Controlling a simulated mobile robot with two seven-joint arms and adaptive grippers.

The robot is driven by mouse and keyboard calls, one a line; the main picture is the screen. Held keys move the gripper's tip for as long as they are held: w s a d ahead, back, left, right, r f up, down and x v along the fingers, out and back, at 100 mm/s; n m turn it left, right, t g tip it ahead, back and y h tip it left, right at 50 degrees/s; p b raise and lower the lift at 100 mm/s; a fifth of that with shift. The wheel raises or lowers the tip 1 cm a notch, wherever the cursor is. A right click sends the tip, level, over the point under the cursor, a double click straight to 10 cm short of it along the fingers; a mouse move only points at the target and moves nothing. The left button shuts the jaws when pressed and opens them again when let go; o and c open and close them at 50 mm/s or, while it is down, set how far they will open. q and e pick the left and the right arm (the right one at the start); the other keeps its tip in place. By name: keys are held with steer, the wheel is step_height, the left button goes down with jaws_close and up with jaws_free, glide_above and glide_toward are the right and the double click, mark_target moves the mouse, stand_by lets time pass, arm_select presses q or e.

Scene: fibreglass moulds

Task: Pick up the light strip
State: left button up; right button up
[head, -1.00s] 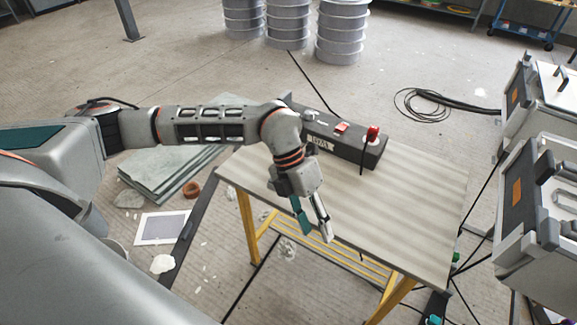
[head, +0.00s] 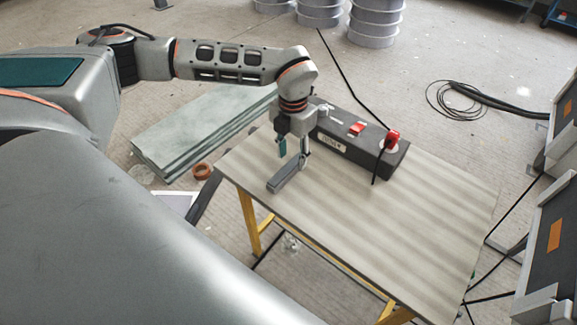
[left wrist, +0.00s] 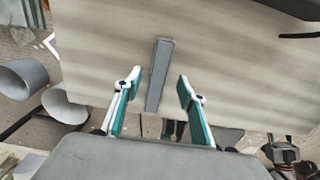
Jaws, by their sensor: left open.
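The light strip (head: 287,180) is a narrow grey bar lying on the wooden table top (head: 370,225), near its front left edge. My left gripper (head: 292,158) points down above the strip's far end, its fingers apart. In the left wrist view the strip (left wrist: 157,85) runs lengthwise between the two open teal-lined fingers (left wrist: 157,84), and nothing is gripped. I cannot tell the exact height of the fingertips above the strip. My right gripper is not in view.
A dark control box (head: 355,140) with red switches and a black cable stands at the table's back edge. Grey-green sheets (head: 200,130) lie on the floor at left. Large cases (head: 550,235) stand at right. The table's middle and right are clear.

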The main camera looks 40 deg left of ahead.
mark_target(293, 163)
arm_select(q)
step_height(293, 163, down, 3)
steer(key=shift+w+a+f, duration=0.1)
steer(key=shift+w, duration=0.05)
steer(key=shift+f, duration=0.2)
steer(key=shift+w+r, duration=0.1)
steer(key=c, duration=1)
jaws_close()
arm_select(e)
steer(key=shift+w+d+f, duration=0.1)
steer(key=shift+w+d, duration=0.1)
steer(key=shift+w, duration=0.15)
arm_select(q)
steer(key=shift+r, duration=0.1)
